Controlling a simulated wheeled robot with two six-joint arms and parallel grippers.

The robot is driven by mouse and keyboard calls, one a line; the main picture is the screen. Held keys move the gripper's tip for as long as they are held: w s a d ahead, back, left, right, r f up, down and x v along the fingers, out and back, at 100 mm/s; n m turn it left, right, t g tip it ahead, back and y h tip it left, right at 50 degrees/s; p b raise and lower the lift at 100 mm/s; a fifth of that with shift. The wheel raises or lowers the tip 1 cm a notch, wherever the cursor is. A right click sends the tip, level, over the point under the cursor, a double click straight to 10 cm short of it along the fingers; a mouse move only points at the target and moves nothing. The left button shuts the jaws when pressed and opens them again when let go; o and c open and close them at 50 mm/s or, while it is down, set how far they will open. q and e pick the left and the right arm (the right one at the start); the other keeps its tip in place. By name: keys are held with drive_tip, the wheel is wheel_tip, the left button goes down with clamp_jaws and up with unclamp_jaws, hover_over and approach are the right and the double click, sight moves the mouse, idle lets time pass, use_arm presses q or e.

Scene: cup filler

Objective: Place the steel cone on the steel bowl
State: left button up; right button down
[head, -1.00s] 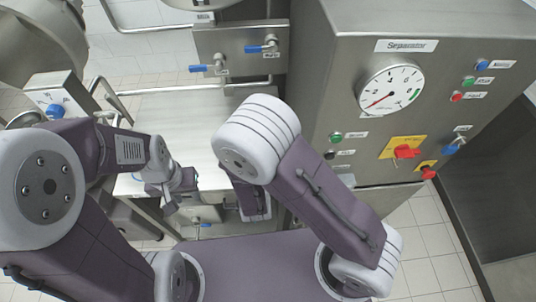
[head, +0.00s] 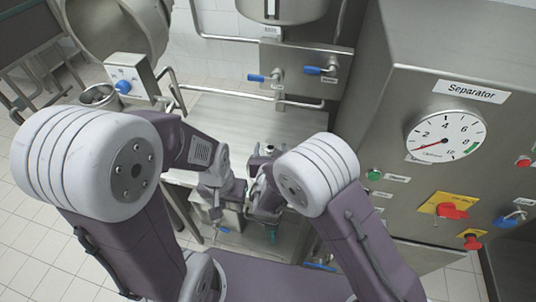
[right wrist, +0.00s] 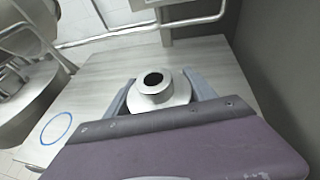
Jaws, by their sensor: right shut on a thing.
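The steel cone (right wrist: 163,95), a flared silver piece with a round dark opening on top, sits upright between the fingers of my right gripper (right wrist: 160,92) in the right wrist view. My right gripper is shut on it. In the head view the cone (head: 268,150) shows small above the worktop, beside my right arm. My left gripper (head: 214,208) hangs near the worktop's front edge; its jaws are too small to read. A round steel vessel (head: 98,94) stands at the left, and a large tilted steel bowl (head: 118,25) is behind it. I cannot tell which is the task's bowl.
The steel worktop (head: 225,115) is mostly clear; a blue ring (right wrist: 57,128) marks its left part. Pipes and blue-handled valves (head: 320,70) line the back. The separator cabinet (head: 400,110) rises close on the right.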

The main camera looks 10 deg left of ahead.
drive_tip(key=shift+w+a+f, duration=0.25)
drive_tip(key=shift+w+f, duration=0.05)
drive_tip(key=shift+w, duration=0.2)
drive_tip(key=shift+w+a+f, duration=0.25)
drive_tip(key=shift+w, duration=0.2)
wheel_tip(320, 180, down, 4)
drive_tip(key=shift+a+f, duration=0.1)
drive_tip(key=shift+c, duration=1.5)
unclamp_jaws()
drive_tip(key=shift+s+f, duration=0.1)
